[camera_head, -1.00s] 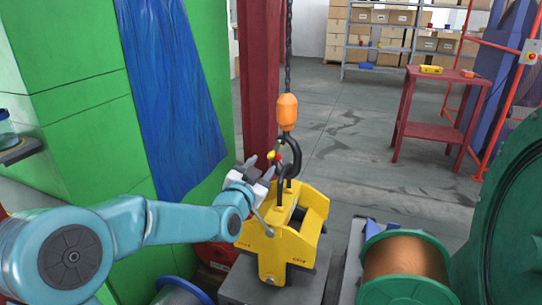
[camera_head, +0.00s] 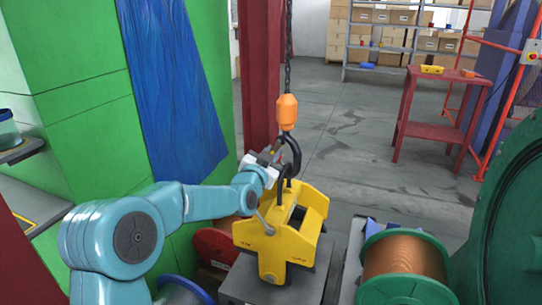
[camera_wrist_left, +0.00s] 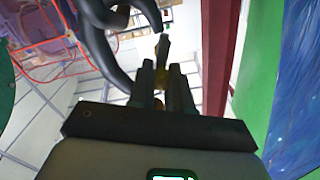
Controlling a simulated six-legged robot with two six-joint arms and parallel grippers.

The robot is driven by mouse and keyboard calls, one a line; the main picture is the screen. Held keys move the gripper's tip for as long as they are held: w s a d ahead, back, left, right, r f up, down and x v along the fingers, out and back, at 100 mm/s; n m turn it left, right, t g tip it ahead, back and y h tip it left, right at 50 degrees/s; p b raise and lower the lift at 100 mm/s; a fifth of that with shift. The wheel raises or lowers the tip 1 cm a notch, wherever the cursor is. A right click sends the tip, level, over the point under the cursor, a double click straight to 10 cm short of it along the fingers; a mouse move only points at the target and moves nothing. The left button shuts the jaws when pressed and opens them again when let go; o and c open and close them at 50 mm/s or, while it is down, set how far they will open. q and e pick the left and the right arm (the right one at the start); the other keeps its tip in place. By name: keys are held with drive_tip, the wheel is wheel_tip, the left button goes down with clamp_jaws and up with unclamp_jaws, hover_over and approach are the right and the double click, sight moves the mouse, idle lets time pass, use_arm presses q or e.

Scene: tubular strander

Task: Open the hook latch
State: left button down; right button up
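The black hook (camera_head: 293,158) hangs under an orange block (camera_head: 287,111) on a chain. Its lower end is at the shackle of the yellow lifting frame (camera_head: 277,244). My left gripper (camera_head: 268,158) is at the left side of the hook, at its mouth. In the left wrist view its two fingers (camera_wrist_left: 161,85) are close together on the hook latch (camera_wrist_left: 162,50), a small piece with a dark tip and yellow part between them. The hook (camera_wrist_left: 110,35) curves at upper left there. The fingers hide much of the latch. My right gripper is not in view.
A red column (camera_head: 260,80) stands behind the hook, and a green cabinet with a blue sheet (camera_head: 175,90) is at left. A copper spool (camera_head: 405,258) and a large green wheel (camera_head: 510,220) are at right. A red table (camera_head: 432,115) stands farther back.

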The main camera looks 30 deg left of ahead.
use_arm(q)
drive_tip(key=shift+m, duration=0.3)
drive_tip(key=shift+a+r+m+b, duration=0.1)
drive_tip(key=shift+a+m+b, duration=0.2)
drive_tip(key=shift+m+b, duration=0.5)
drive_tip(key=shift+s+a+r+m, duration=0.1)
drive_tip(key=shift+a+r+m, duration=0.25)
drive_tip(key=shift+m, duration=1.5)
drive_tip(key=shift+s+a+r+m, duration=0.1)
drive_tip(key=shift+r+m, duration=0.45)
drive_tip(key=shift+m, duration=1.25)
drive_tip(key=shift+a+r+m, duration=0.25)
drive_tip(key=shift+r+m, duration=0.2)
drive_tip(key=shift+m, duration=1.4)
